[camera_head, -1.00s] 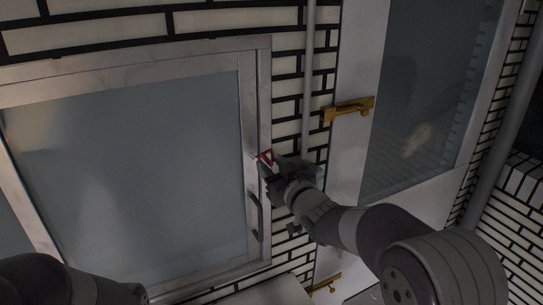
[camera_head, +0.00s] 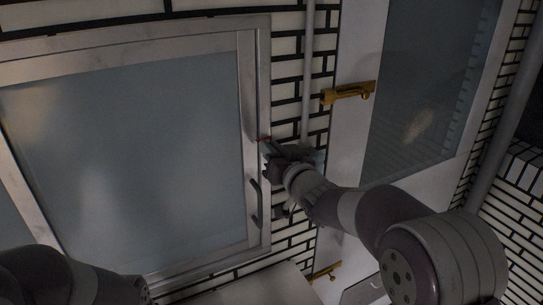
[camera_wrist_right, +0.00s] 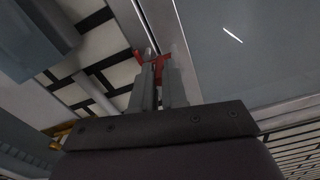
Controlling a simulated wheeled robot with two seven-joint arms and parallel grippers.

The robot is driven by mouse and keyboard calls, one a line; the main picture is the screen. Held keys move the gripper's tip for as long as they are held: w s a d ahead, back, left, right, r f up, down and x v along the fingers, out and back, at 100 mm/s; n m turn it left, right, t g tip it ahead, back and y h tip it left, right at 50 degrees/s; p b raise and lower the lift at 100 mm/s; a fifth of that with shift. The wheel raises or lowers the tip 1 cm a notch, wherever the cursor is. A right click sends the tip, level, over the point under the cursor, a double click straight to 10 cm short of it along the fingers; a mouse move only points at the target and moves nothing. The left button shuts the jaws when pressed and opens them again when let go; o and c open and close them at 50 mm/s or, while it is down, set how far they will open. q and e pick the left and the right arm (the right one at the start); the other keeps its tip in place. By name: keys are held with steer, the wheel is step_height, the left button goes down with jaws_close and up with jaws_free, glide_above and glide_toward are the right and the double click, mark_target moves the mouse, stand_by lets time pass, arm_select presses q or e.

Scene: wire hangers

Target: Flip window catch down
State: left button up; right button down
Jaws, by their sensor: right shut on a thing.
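The window catch (camera_wrist_right: 153,63) is a small red piece at the window frame's edge. In the wrist view it lies at the tips of my right gripper (camera_wrist_right: 158,76), whose two grey fingers are close together and shut on it. In the head view my right gripper (camera_head: 268,148) is at the right side of the window frame (camera_head: 258,85), above the dark window handle (camera_head: 255,203). Only a thin bit of red (camera_head: 264,139) shows there; the fingers hide the rest. My left arm is at the lower left, but its gripper is out of view.
A white door (camera_head: 352,140) with a glass pane and a brass handle (camera_head: 348,93) stands right of the gripper. A grey vertical pipe (camera_head: 308,60) runs down the brick wall between window and door. A second brass fitting (camera_head: 322,272) is lower down.

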steer(key=c, duration=1.2)
jaws_free()
steer(key=shift+o, duration=0.2)
steer(key=b+v, duration=0.4)
steer(key=v, duration=0.8)
steer(key=shift+s+b, duration=0.25)
steer(key=shift+b, duration=0.1)
steer(key=shift+d, duration=0.15)
steer(key=s+d+f+g+h, duration=0.2)
steer(key=d+f+g, duration=0.1)
steer(key=f, duration=0.4)
steer(key=s+d+f+g+h+b, duration=0.1)
steer(key=s+d+f+g+h, duration=0.15)
steer(key=f, duration=0.35)
steer(key=s+d+f+g+h, duration=0.2)
steer(key=s+f+g, duration=0.1)
steer(key=f, duration=0.4)
steer(key=s+f+m+g+b, duration=0.1)
steer(key=s+f+g+b, duration=0.1)
steer(key=s+f+g, duration=0.5)
steer(key=s+f, duration=0.4)
steer(key=s, duration=0.1)
steer(key=shift+d+f+m, duration=0.25)
steer(key=shift+d+m, duration=0.05)
steer(key=shift+m, duration=0.1)
